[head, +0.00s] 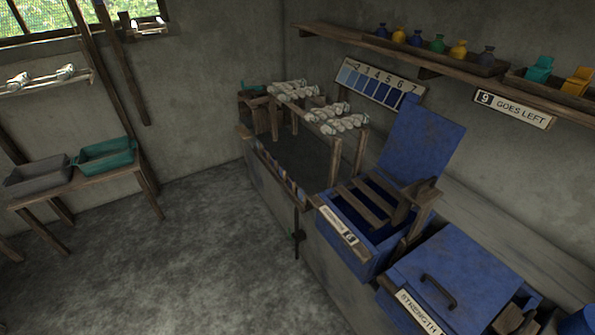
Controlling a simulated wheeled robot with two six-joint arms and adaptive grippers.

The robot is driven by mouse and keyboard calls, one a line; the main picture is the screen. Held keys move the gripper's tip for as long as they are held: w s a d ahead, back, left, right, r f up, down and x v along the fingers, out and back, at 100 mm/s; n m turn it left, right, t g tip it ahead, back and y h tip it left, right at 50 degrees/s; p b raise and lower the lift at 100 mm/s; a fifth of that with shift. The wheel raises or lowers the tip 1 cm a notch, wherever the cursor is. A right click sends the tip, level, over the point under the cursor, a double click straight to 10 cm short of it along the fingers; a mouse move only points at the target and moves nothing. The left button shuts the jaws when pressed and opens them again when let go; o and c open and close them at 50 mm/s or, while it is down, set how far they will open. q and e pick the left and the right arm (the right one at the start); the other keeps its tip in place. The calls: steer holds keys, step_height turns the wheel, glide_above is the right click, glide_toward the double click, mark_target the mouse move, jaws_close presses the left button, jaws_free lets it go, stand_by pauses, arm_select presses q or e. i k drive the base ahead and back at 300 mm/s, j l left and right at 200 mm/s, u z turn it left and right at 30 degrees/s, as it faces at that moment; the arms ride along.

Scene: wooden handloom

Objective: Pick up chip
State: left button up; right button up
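I cannot make out a chip for certain in the head view. A shade card (378,84) with a row of numbered squares, pale to dark blue, leans on the back wall above the bench. Neither of my grippers shows in this view.
An open blue vat (345,252) with wooden slats stands beside a closed blue vat (455,285) labelled STRENGTH. White skeins (293,90) lie on a wooden rack. A shelf (445,78) holds several coloured bottles above a GOES LEFT sign (513,109). Grey floor (190,250) is clear.

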mark_target(291, 182)
steer(key=i+j+z, duration=0.25)
steer(key=i+j, duration=0.25)
steer(key=i+j+z, duration=0.15)
steer(key=j, duration=0.25)
steer(key=i+j+z, duration=0.1)
steer(key=i+j, duration=0.25)
steer(key=i+j+z, duration=0.15)
steer(key=j, duration=0.25)
steer(key=i+j+z, duration=0.1)
steer(key=i+j, duration=0.15)
steer(key=j, duration=0.15)
steer(key=i+j+z, duration=0.15)
steer(key=j, duration=0.25)
